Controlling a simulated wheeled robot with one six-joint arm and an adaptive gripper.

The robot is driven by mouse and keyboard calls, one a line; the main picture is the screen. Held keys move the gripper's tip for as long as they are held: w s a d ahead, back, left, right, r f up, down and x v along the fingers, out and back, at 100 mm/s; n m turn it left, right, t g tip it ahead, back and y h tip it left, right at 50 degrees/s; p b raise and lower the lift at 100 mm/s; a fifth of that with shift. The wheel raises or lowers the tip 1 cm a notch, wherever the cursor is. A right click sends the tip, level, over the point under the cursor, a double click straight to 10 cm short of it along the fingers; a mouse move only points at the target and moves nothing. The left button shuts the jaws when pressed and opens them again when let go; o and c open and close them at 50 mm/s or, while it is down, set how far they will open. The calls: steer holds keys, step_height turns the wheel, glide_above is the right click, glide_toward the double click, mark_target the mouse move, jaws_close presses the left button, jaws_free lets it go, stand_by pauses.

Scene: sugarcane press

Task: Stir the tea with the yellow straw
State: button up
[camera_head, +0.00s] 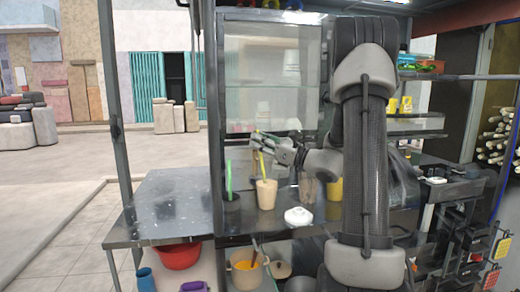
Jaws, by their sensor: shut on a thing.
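A cup of milky tea (266,195) stands upright on the metal shelf of the cart. The yellow straw (262,163) reaches down to the cup's mouth, with its lower end hidden, and leans slightly. My gripper (265,145) is above the cup, coming from the right, and is shut on the upper part of the yellow straw. The fingertips are small in view.
A green straw (229,178) stands in a dark cup (231,211) left of the tea. The metal side table (165,210) is clear.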

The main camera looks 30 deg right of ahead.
steer(key=shift+w+a+r, duration=0.1)
steer(key=shift+a+r, duration=0.05)
steer(key=shift+r, duration=0.9)
steer(key=shift+a+r, duration=0.2)
steer(key=shift+r, duration=0.9)
steer(key=shift+w+a+r, duration=0.1)
steer(key=shift+a+r, duration=0.05)
steer(key=shift+r, duration=0.9)
steer(key=shift+s+r, duration=0.1)
steer(key=shift+r, duration=2.4)
steer(key=shift+f, duration=0.1)
